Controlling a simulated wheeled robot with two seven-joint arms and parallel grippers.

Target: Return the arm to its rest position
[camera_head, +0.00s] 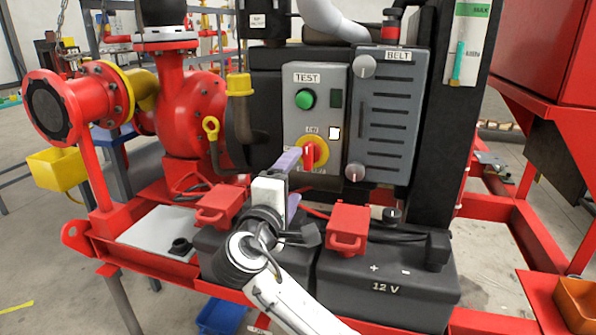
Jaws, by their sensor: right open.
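My right gripper (297,176) is in front of the grey test panel (297,135), with its arm coming in from the bottom. Its two pale purple fingers are apart, and I see nothing between them. The upper finger overlaps the left edge of the red rotary switch (308,154) on its yellow plate. I cannot tell whether the finger touches the switch. A green button (305,98) sits above it under the TEST label. My left gripper is not in view.
A black 12 V battery (385,287) with a red clamp cover (347,228) stands close to my right arm. A second red cover (220,205) is left of the gripper. The grey BELT cover (388,120) is right of the panel. The red pump (190,110) stands left.

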